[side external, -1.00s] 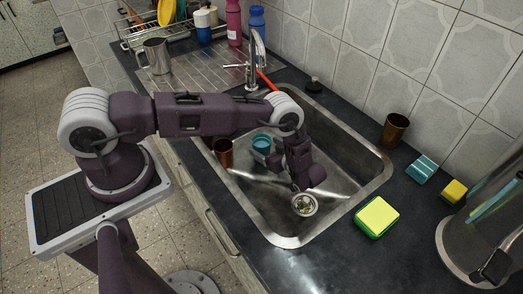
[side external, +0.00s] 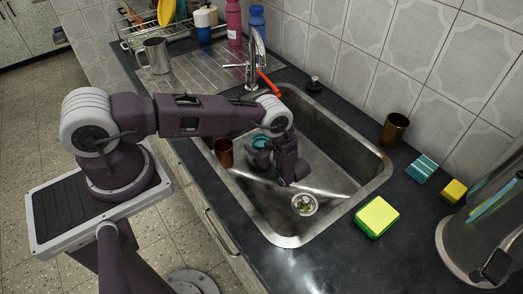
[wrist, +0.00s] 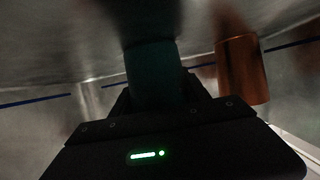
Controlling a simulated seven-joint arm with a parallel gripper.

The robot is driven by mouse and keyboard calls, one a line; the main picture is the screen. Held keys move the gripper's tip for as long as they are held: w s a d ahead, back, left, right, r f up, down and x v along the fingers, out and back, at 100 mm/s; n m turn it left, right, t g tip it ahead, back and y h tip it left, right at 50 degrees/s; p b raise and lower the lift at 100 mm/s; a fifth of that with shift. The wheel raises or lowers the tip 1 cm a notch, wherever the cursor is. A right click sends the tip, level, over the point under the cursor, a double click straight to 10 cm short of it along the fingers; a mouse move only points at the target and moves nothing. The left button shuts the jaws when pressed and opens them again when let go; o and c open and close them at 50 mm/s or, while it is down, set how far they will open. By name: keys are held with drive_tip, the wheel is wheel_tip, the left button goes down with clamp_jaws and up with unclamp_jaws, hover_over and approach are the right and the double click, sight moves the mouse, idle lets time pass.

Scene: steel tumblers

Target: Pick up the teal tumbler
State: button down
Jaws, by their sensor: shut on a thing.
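The teal tumbler (side external: 260,141) is in the sink, partly hidden behind my gripper in the side view. My gripper (side external: 262,157) is shut on it, low in the basin. In the wrist view the tumbler (wrist: 152,75) is dark and stands between the fingers (wrist: 155,95), which are hard to make out. Whether its base touches the sink floor cannot be told.
A copper tumbler (side external: 224,152) stands close to the left in the sink; it is just right of the teal one in the wrist view (wrist: 241,70). The sink (side external: 345,208) has steep walls. A tap (side external: 256,60) rises behind. A brown tumbler (side external: 394,129) and sponge (side external: 377,216) sit on the counter.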

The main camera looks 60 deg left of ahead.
drive_tip(key=shift+r, duration=0.1)
drive_tip(key=shift+w+r, duration=0.1)
drive_tip(key=shift+r, duration=4.65)
drive_tip(key=w+a+r+m+t+h, duration=0.5)
drive_tip(key=w+a+r+m+t, duration=0.2)
drive_tip(key=w+r+m+t, duration=0.35)
drive_tip(key=s+d+f+m+t+h, duration=0.1)
drive_tip(key=s+d+m+h, duration=0.3)
drive_tip(key=s, duration=0.4)
drive_tip(key=s+d+f+m+t+h, duration=0.2)
drive_tip(key=s+d+m+h, duration=0.1)
drive_tip(key=s, duration=0.5)
drive_tip(key=shift+s+d+f+m+h, duration=0.4)
drive_tip(key=shift+d+h, duration=0.3)
drive_tip(key=shift+d, duration=0.55)
drive_tip(key=shift+w+d+f, duration=0.1)
drive_tip(key=shift+d, duration=0.05)
